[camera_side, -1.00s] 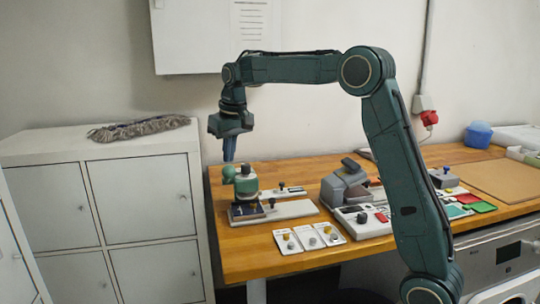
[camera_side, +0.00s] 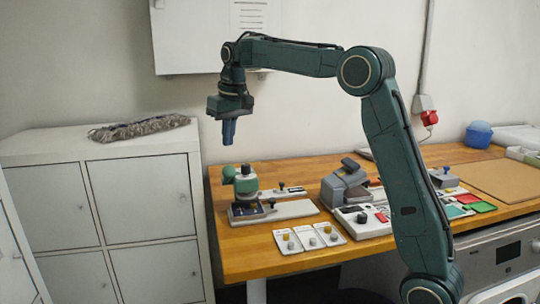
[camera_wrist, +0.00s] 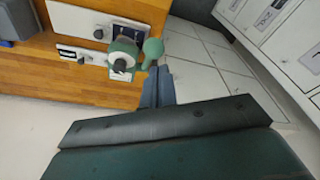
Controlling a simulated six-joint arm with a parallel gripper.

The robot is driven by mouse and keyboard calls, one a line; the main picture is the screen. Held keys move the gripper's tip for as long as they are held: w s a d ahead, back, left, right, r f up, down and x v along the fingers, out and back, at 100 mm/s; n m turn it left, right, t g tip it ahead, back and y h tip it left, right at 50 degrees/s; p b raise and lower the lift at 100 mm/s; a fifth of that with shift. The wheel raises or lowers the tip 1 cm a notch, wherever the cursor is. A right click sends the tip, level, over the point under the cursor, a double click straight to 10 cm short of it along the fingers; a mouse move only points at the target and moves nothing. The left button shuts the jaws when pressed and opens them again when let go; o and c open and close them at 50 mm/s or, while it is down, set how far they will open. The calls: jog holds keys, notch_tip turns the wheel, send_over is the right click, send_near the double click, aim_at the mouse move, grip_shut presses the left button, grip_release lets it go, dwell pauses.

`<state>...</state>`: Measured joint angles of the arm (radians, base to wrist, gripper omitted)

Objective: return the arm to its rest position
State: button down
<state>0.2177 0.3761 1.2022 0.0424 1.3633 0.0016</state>
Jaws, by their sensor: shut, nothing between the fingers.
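My gripper (camera_side: 228,143) points straight down in the side view, its blue fingers together with nothing between them. It hangs in free air above the left end of the wooden table, clear of the green press-like device (camera_side: 245,183) below it. In the wrist view the closed fingers (camera_wrist: 157,68) show close to the green device (camera_wrist: 122,55) in the picture. My arm is bent at the elbow, with the forearm reaching left.
A white cabinet (camera_side: 140,206) with a grey mop head (camera_side: 139,128) stands left. A wall cabinet (camera_side: 195,45) hangs behind my forearm.

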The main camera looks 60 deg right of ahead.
dwell(0.3)
jog(key=s+a+r+n+t, duration=0.1)
jog(key=s+a, duration=0.3)
jog(key=s, duration=0.4)
jog(key=s+a+r+n+t, duration=0.1)
jog(key=s+a, duration=0.3)
jog(key=s, duration=0.4)
jog(key=s+a+f, duration=0.1)
jog(key=s+f, duration=0.4)
jog(key=s, duration=0.3)
jog(key=s+a+f+n+t, duration=0.1)
jog(key=s+f, duration=0.3)
jog(key=s, duration=0.4)
jog(key=shift+s+a+f+y, duration=0.2)
jog(key=shift+a+f+y, duration=0.15)
jog(key=shift+a, duration=0.4)
